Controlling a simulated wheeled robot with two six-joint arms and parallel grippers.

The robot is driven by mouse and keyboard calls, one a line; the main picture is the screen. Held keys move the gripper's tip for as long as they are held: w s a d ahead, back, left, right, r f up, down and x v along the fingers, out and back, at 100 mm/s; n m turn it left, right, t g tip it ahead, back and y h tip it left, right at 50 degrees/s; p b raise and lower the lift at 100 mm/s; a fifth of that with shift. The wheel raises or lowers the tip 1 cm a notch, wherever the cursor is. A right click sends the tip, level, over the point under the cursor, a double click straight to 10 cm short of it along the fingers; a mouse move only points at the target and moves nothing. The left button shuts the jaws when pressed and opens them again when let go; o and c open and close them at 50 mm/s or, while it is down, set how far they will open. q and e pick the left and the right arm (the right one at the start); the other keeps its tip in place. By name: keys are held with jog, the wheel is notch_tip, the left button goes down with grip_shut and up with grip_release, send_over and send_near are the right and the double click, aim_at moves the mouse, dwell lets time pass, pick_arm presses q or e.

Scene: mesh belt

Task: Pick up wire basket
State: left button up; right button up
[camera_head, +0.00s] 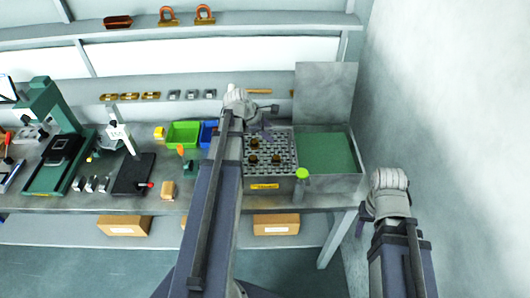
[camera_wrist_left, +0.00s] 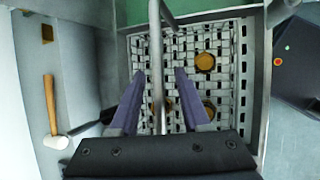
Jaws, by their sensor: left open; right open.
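The wire basket (camera_head: 284,158) is a grey mesh tray with several round amber-brown parts in it. It sits in the left part of a grey metal housing, and it also shows in the left wrist view (camera_wrist_left: 222,88). A thin grey bar (camera_wrist_left: 156,45), apparently its handle, passes between the fingers of my left gripper (camera_wrist_left: 160,74). These fingers are open above the mesh, and I cannot tell whether they touch the bar. In the head view my left gripper (camera_head: 266,124) is over the basket's far side, partly hidden by its arm. My right gripper (camera_head: 362,222) is open and empty, right of the bench.
A green panel (camera_head: 327,153) lies right of the basket, with an upright grey plate (camera_head: 325,92) behind. Green (camera_head: 183,134) and blue (camera_head: 208,133) bins stand left. A hammer (camera_wrist_left: 52,110) lies beside the housing. A wall (camera_head: 450,120) bounds the right side.

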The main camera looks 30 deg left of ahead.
pick_arm(q)
jog(key=shift+f, duration=0.25)
dwell(0.3)
grip_shut()
dwell(0.4)
dwell(1.1)
